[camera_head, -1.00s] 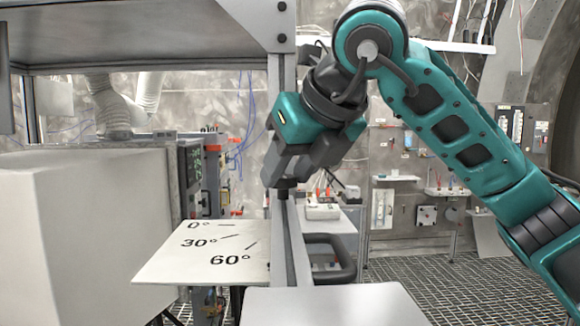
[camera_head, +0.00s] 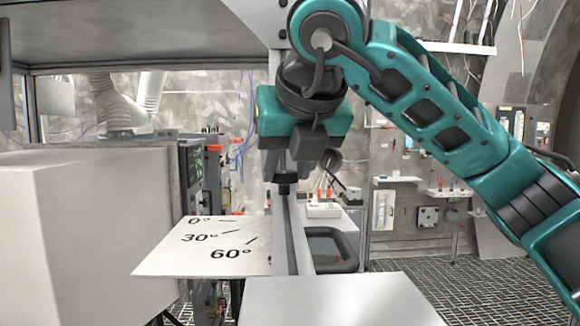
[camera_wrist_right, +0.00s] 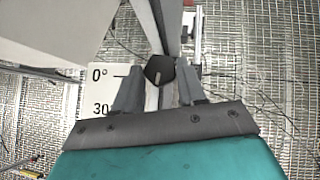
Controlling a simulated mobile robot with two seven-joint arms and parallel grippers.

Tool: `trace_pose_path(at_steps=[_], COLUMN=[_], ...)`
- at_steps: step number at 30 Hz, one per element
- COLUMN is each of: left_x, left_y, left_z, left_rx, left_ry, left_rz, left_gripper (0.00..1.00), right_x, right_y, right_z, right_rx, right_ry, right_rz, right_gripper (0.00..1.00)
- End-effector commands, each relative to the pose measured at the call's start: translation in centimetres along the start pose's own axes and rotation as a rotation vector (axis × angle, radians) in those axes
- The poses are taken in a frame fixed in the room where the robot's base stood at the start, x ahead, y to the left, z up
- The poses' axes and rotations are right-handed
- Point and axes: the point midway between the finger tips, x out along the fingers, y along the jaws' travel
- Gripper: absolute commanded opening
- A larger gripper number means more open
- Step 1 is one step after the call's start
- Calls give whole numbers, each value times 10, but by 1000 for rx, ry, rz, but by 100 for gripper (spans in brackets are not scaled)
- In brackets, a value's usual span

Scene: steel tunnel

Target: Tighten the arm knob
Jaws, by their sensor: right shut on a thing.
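The arm knob (camera_head: 286,186) is small and black and sits on top of a grey metal bar (camera_head: 292,235). In the right wrist view the knob (camera_wrist_right: 159,71) is a black hexagonal piece with a light line on its top. My right gripper (camera_head: 290,174) points down over the bar and is shut on the knob. In the wrist view its grey fingers (camera_wrist_right: 160,76) stand on both sides of the knob. A white plate (camera_head: 200,255) with 0°, 30° and 60° marks lies left of the bar. My left gripper is not in view.
A large pale box (camera_head: 80,235) stands at the left. A grey shelf (camera_head: 140,30) hangs above, with an upright post at its right end. A dark loop handle (camera_head: 345,250) is right of the bar. Grated floor (camera_head: 460,285) lies open at the right.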

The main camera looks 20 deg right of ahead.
Motion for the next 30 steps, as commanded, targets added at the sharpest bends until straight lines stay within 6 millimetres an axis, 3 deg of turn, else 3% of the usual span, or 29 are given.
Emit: trace_pose_path(at_steps=[30], left_x=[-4], left_y=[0], left_z=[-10], left_rx=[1], left_ry=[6], left_rz=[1], left_gripper=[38], right_x=[3], right_y=[15], right_z=[8], right_rx=[687], right_ry=[-8], right_rz=[-685], right_gripper=[10])
